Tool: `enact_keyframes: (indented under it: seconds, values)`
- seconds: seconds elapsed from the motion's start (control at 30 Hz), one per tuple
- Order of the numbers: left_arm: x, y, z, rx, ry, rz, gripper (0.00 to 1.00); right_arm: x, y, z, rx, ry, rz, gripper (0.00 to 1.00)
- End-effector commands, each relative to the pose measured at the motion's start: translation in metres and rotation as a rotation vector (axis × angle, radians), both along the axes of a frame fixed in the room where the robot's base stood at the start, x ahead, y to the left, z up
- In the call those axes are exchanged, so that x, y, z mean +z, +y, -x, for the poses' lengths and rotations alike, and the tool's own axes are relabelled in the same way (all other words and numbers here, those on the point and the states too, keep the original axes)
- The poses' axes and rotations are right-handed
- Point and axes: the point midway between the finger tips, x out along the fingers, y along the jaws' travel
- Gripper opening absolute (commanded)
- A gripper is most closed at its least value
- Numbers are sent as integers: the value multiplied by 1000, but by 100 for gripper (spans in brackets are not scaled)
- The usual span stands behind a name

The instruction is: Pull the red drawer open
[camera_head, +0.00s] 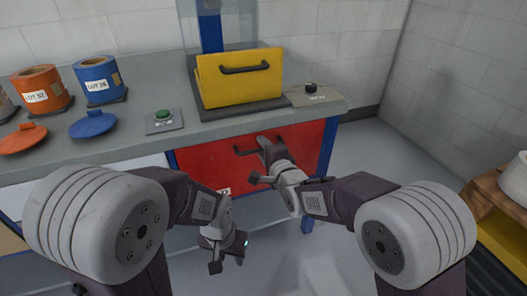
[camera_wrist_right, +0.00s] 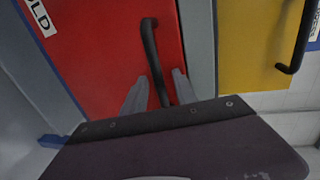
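The red drawer (camera_head: 205,159) is set in the front of the grey bench and looks flush with it. Its dark bar handle (camera_head: 241,152) is on the front; the handle also shows in the right wrist view (camera_wrist_right: 149,42). My right gripper (camera_head: 264,146) is at the drawer front by the handle. In the right wrist view, its two grey fingers (camera_wrist_right: 158,88) are apart, with the lower end of the handle between them and a gap on each side. My left gripper (camera_head: 238,254) hangs low in front of the bench, away from the drawer; its fingers are too unclear to read.
Wooden shelving (camera_head: 490,186) stands at the right. The floor before the drawer is clear.

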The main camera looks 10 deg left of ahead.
Motion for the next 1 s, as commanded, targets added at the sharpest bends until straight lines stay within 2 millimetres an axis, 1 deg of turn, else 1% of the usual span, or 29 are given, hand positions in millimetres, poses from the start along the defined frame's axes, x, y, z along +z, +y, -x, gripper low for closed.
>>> enact_keyframes:
  seconds: [0.13, 0.17, 0.2, 0.27, 0.3, 1.0]
  values:
    - [0, 0, 0, 0, 0, 0, 36, 0, 0, 0, 0, 0, 0, 34]
    - [0, 0, 0, 0, 0, 0, 36, 0, 0, 0, 0, 0, 0, 32]
    - [0, 0, 0, 0, 0, 0, 36, 0, 0, 0, 0, 0, 0, 20]
    - [0, 0, 0, 0, 0, 0, 36, 0, 0, 0, 0, 0, 0, 4]
    - [0, 0, 0, 0, 0, 0, 36, 0, 0, 0, 0, 0, 0, 0]
    - [0, 0, 0, 0, 0, 0, 36, 0, 0, 0, 0, 1, 1, 0]
